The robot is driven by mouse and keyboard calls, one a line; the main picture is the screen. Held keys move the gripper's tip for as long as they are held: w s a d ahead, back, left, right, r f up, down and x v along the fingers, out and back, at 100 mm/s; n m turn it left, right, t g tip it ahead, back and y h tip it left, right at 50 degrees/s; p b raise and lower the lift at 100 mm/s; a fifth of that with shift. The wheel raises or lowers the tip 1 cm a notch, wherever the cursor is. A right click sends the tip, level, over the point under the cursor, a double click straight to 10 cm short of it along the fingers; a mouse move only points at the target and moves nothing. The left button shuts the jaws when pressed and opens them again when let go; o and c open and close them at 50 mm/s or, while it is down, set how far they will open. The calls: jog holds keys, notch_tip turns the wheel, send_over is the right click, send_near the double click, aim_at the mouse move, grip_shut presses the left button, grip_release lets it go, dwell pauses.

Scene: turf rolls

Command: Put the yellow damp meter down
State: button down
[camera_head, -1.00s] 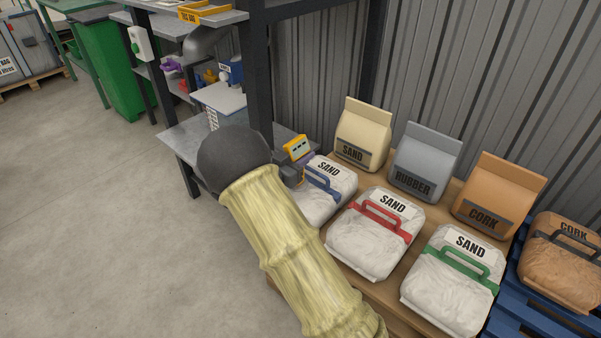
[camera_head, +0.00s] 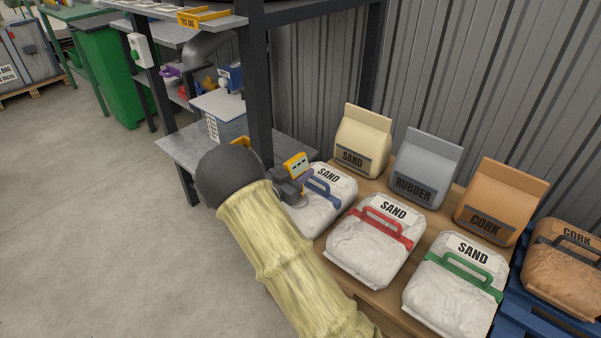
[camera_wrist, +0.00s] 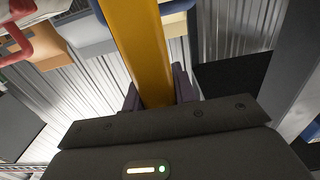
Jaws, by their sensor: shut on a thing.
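The yellow damp meter (camera_head: 296,165) is held in my gripper (camera_head: 301,181), above the far end of the white sand bag with the blue handle (camera_head: 322,190). In the wrist view the damp meter (camera_wrist: 142,45) runs as a yellow bar up from between the two dark purple fingers of my gripper (camera_wrist: 160,88). The fingers are shut on it. My arm hides part of the grey shelf and the near side of that sand bag. I cannot tell whether the meter touches anything beneath it.
Sand bags with red (camera_head: 375,240) and green (camera_head: 455,283) handles stand on a wooden surface, before upright sand, rubber and cork bags. A lower grey shelf (camera_head: 185,148) at left holds a grey box (camera_head: 222,115). Bare shelf shows left of the box.

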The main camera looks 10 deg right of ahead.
jog(key=c, duration=1.1)
grip_release()
jog(key=shift+f, duration=0.1)
jog(key=p+v, duration=0.2)
jog(key=v, duration=1)
